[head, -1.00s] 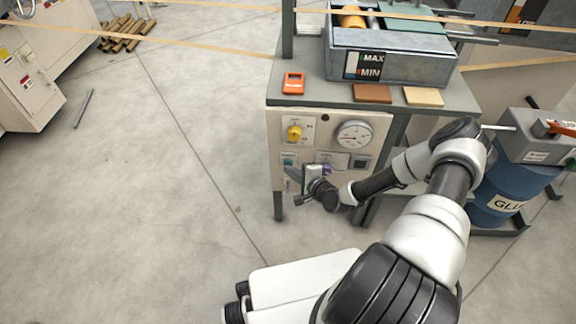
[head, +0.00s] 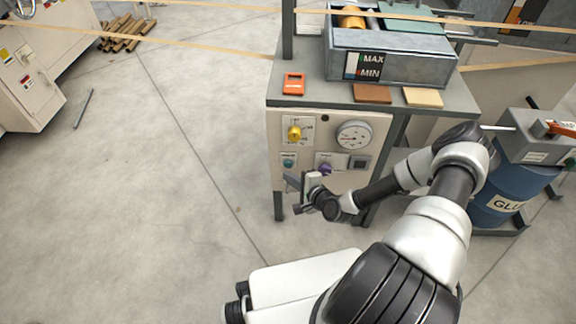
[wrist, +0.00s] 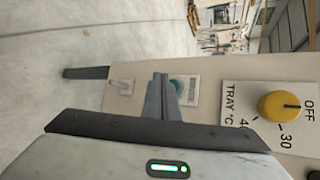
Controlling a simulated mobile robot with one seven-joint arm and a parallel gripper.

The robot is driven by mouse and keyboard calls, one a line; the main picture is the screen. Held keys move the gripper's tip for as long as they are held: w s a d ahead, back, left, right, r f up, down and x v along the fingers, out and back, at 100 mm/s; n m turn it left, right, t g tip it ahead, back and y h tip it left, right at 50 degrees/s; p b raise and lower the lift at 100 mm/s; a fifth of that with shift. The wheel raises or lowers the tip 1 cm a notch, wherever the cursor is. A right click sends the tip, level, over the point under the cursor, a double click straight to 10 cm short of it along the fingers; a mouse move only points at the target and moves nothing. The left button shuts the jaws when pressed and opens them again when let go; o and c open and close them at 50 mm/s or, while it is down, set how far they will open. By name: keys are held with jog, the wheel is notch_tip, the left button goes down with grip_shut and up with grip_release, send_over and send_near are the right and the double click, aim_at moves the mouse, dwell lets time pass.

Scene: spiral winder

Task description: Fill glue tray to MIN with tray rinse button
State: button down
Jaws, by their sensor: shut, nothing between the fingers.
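The glue tray (head: 420,70) is a grey metal box on top of the machine. Its front has a level plate (head: 363,67) marked MAX and MIN; the level is too small to read. On the front panel below, a teal button (head: 288,161) sits at left and a purple button (head: 326,169) to its right. Their labels are unreadable. My gripper (head: 290,181) is shut and empty, just below the teal button in the head view. In the wrist view, the shut fingers (wrist: 159,80) partly overlap the teal button (wrist: 177,88); I cannot tell whether they touch it.
A yellow tray-temperature knob (head: 294,133) and a round gauge (head: 354,135) are above the buttons. A blue glue drum (head: 497,190) stands at right.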

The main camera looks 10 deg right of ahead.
jog(key=s, duration=0.2)
jog(key=s+a, duration=0.1)
jog(key=shift+s+a, duration=0.1)
jog(key=shift+s, duration=0.3)
jog(key=shift+p, duration=0.3)
dwell(2.6)
jog(key=s+m+p, duration=0.1)
jog(key=m, duration=1.1)
jog(key=s+m+p, duration=0.1)
jog(key=m+p, duration=0.1)
jog(key=m, duration=1)
jog(key=s+a+m+p, duration=0.1)
jog(key=m, duration=1)
jog(key=shift+s+a+m, duration=0.1)
jog(key=shift+s+m, duration=0.2)
jog(key=shift+m, duration=0.1)
